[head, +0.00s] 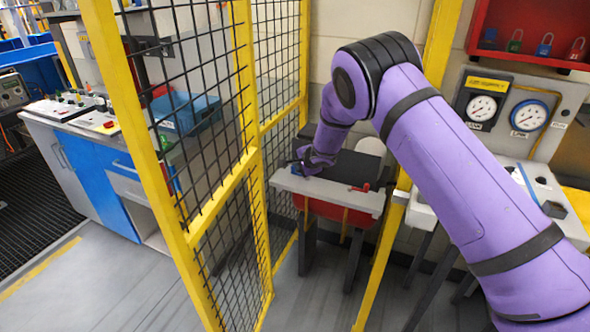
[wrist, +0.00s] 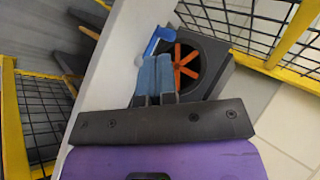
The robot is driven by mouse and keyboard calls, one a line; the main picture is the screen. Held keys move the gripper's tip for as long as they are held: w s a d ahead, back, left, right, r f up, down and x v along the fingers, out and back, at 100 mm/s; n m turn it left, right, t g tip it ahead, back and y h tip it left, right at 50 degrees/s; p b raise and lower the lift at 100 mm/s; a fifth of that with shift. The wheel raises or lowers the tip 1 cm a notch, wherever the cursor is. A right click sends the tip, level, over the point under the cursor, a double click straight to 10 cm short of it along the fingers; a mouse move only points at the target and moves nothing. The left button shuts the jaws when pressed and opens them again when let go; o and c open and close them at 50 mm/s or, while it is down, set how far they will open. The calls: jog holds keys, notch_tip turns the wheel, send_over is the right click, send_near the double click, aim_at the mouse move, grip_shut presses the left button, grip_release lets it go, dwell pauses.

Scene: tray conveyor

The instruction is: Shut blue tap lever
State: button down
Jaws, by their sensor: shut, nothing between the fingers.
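In the wrist view the blue tap lever (wrist: 158,38) is a bent bright blue bar beside a pale grey beam. Its lower end lies close to the tips of my gripper (wrist: 156,62), whose two blue-grey fingers are together with nothing between them. I cannot tell whether they touch the lever. In the head view my gripper (head: 303,166) is at the left end of the grey beam (head: 330,190), beyond the yellow frame. The lever is too small and covered to make out clearly there.
A dark housing with an orange fan (wrist: 187,68) lies right beside the fingers. A red handle (head: 362,187) sits further right on the beam. Yellow mesh fencing (head: 215,110) stands left of my arm, and a yellow post (head: 440,45) stands behind it. Gauges (head: 481,108) are at right.

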jog(key=shift+v, duration=1.25)
jog(key=s+d+r+n+y, duration=0.1)
jog(key=s+d+r, duration=0.15)
jog(key=r, duration=0.65)
jog(key=s+d+r+n+y, duration=0.1)
jog(key=s+d+r+n, duration=0.15)
jog(key=r, duration=0.65)
jog(key=s+d+r+n+g, duration=0.25)
jog(key=s+d+r, duration=0.65)
jog(key=s+r, duration=0.5)
jog(key=s+d+r+n+h, duration=0.1)
jog(key=s+d+r+n, duration=0.15)
jog(key=s+d, duration=0.4)
jog(key=s+d+r+n+h, duration=0.1)
jog(key=s+d+r, duration=0.25)
jog(key=s, duration=0.65)
jog(key=s+d+f+h, duration=0.1)
jog(key=s+d, duration=0.3)
jog(key=s, duration=0.4)
jog(key=s+d+n+h, duration=0.1)
jog(key=s+d+h, duration=0.3)
jog(key=s, duration=0.5)
jog(key=shift+s+d+f, duration=0.2)
jog(key=shift+d+f, duration=0.15)
jog(key=shift+d, duration=0.25)
